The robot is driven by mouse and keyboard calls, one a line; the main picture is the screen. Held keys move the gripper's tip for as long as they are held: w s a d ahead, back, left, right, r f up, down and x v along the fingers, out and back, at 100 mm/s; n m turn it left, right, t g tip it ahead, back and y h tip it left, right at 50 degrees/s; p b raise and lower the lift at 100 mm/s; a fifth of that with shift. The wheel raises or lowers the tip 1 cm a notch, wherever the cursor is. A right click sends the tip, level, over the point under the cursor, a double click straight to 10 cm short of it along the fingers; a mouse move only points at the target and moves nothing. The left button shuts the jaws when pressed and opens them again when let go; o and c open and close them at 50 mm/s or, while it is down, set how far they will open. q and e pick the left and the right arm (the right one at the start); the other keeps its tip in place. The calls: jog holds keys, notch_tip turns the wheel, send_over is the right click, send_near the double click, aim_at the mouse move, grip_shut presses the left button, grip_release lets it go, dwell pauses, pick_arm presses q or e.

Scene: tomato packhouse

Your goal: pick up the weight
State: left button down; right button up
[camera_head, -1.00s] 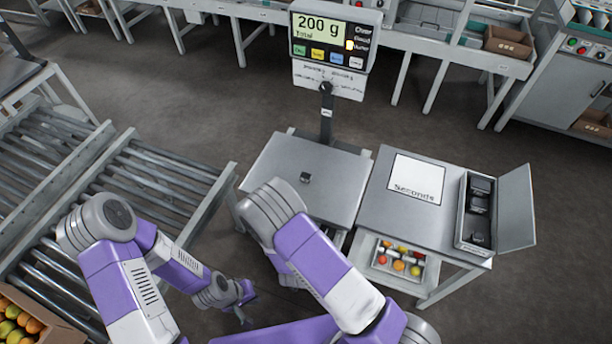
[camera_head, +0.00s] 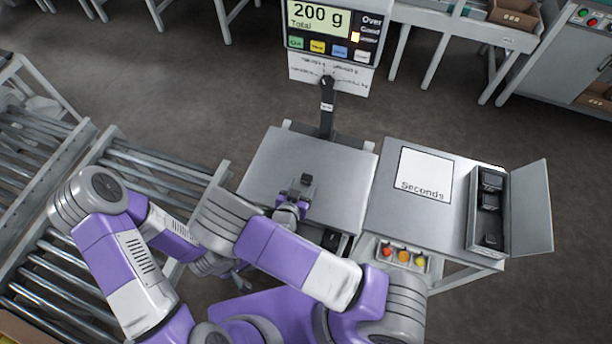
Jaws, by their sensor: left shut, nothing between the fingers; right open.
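The weight (camera_head: 306,179) is a small dark block on the grey plate of the scale (camera_head: 345,165), left of the plate's middle. The scale's display (camera_head: 319,19) reads 200 g. My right gripper (camera_head: 300,191) is open over the plate, just on the near side of the weight. Whether its fingers are beside the weight or just short of it is too small to tell. My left gripper (camera_head: 243,280) is shut and empty, low between the roller conveyor and the scale, partly hidden by my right arm.
Right of the scale is a table (camera_head: 385,215) with a white "Seconds" mat (camera_head: 424,172). An open case (camera_head: 474,238) on it holds dark weights. A tray of tomatoes (camera_head: 385,262) sits below. A roller conveyor (camera_head: 150,172) stands at left.

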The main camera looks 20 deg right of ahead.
jog(key=shift+w+d+f, duration=0.2)
jog(key=shift+w+f, duration=0.05)
jog(key=shift+f, duration=0.1)
jog(key=x, duration=0.2)
jog(key=b+x, duration=0.1)
jog(key=x, duration=0.1)
jog(key=shift+a+f, duration=0.1)
jog(key=shift+f, duration=0.15)
jog(key=shift+r, duration=0.1)
grip_shut()
notch_tip(320, 180, up, 10)
jog(key=p, duration=0.3)
notch_tip(320, 180, up, 10)
jog(key=n+t+y, duration=0.2)
jog(key=n+y, duration=0.1)
jog(key=y, duration=0.1)
send_over(305, 181)
jog(key=w, duration=0.6)
jog(key=d+r+n+y, duration=0.3)
jog(key=d+r, duration=0.1)
jog(key=r, duration=0.5)
jog(key=shift+r+n+y, duration=0.2)
jog(key=shift+n+y, duration=0.1)
jog(key=shift+n, duration=0.1)
